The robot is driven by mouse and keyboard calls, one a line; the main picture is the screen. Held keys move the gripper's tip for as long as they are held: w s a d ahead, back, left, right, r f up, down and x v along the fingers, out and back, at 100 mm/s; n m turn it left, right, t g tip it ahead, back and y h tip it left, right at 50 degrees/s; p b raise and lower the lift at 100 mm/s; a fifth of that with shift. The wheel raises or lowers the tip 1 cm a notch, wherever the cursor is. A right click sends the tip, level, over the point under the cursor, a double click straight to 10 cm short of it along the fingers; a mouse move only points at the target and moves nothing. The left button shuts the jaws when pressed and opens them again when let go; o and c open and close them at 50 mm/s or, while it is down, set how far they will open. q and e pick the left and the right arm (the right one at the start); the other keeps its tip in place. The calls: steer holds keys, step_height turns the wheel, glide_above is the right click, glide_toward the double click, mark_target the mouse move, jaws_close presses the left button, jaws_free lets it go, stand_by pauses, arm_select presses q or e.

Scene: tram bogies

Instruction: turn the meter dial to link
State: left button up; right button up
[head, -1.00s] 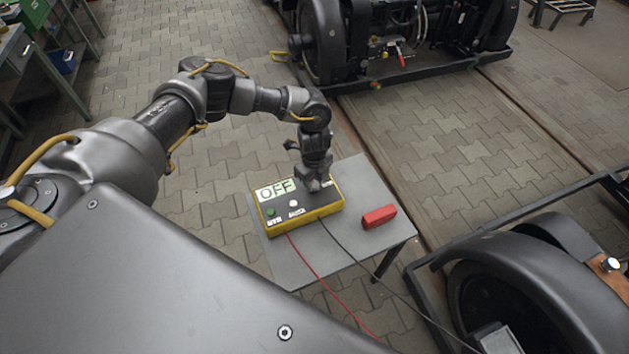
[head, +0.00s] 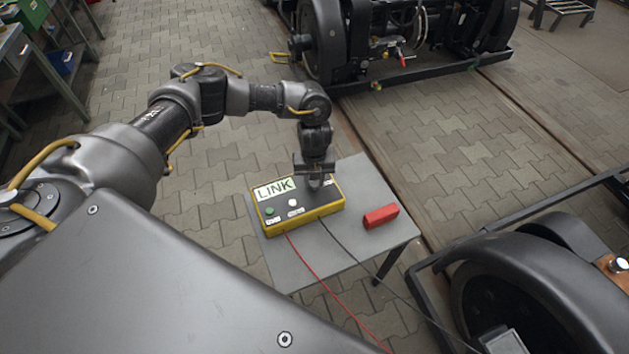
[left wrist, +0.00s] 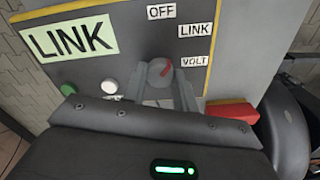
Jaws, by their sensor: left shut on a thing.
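The yellow-edged meter box (head: 297,225) lies on a small grey table. Its display (head: 274,189) reads LINK, and the display also shows in the left wrist view (left wrist: 73,39). The round grey dial (left wrist: 157,73) has a red mark pointing up and right, roughly towards the LINK label (left wrist: 195,30). The OFF label (left wrist: 161,10) is above and the VOLT label (left wrist: 194,62) to the right. My left gripper (head: 316,181) points down over the box, its fingers shut on the dial from both sides. The gripper hides the dial in the head view. My right gripper is not in view.
A green button (head: 270,211) and a white button (head: 292,202) are on the box. A red block (head: 381,216) lies to its right on the table (head: 342,257). Red and black leads run off the front. A bogie wheel (head: 535,285) stands at lower right.

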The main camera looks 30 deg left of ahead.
mark_target(314, 182)
arm_select(q)
steer(key=shift+m, duration=0.4)
steer(key=o, duration=0.9)
steer(key=shift+o, duration=0.3)
steer(key=shift+r, duration=0.15)
step_height(314, 182, up, 10)
steer(key=shift+r, duration=0.25)
